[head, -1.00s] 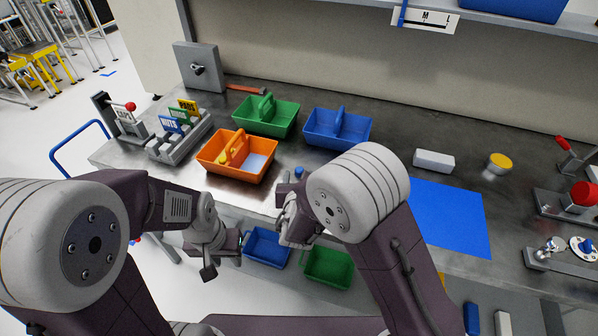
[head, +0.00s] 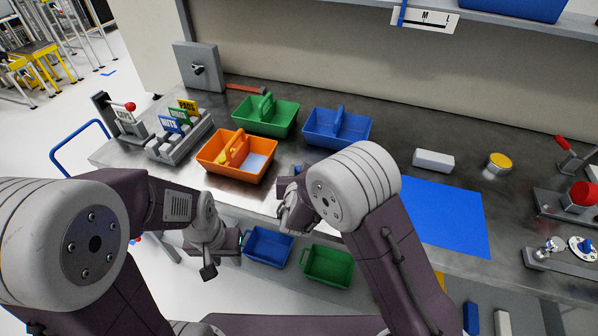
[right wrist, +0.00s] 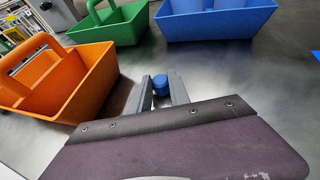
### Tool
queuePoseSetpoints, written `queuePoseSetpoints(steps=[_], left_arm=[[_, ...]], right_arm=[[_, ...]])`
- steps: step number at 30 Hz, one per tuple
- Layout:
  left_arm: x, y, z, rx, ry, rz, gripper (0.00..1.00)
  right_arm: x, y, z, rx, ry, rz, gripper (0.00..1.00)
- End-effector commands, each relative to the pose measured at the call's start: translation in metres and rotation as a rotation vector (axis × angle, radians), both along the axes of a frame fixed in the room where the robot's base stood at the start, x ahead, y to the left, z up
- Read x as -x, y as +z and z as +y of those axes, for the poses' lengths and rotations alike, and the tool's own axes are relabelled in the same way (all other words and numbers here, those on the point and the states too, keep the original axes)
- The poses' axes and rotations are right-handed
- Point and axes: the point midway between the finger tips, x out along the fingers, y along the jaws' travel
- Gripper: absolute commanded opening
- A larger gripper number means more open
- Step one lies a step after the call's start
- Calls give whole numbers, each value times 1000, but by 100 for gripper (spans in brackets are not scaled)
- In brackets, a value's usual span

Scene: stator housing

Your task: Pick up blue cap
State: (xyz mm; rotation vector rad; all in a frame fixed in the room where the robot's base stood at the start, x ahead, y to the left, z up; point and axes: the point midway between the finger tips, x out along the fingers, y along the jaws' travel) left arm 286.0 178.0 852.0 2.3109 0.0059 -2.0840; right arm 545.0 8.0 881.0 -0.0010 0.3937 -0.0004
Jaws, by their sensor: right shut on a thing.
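The blue cap (right wrist: 161,86) is a small, round blue piece between the two grey fingers of my right gripper (right wrist: 162,80) in the right wrist view. The fingers are shut on it from both sides. In the head view my right gripper (head: 290,196) is over the workbench near its front edge, right of the orange bin, and my own arm partly covers it. I cannot clearly make out the cap there. My left gripper (head: 222,256) hangs in front of the bench edge, away from the cap. Its finger opening cannot be made out.
An orange bin (head: 212,166), a green bin (head: 258,128) and a blue bin (head: 318,137) stand behind and beside my right gripper. A blue mat (head: 450,222) lies to the right. Lower blue (head: 268,262) and green (head: 328,284) bins sit below the bench edge. Open bench lies around the gripper.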

Motion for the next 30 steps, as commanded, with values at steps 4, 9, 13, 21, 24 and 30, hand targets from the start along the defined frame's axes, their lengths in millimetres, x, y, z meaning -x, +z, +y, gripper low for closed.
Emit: queuePoseSetpoints(steps=[4,9,13,21,24,30], left_arm=[[0,3,0,0,0,0,36],[0,3,0,0,0,0,36],[0,2,0,0,0,0,36],[0,4,0,0,0,0,36],[0,5,0,0,0,0,36],[0,5,0,0,0,0,36]], right_arm=[[0,20,0,-3,0,-4,0],[11,47,-9,-2,-1,-2,0],[34,65,-29,-2,-1,-3,0],[77,99,-66,-2,-1,-4,0],[85,104,-72,-2,-1,-2,0],[89,107,-76,-1,0,0,0]])
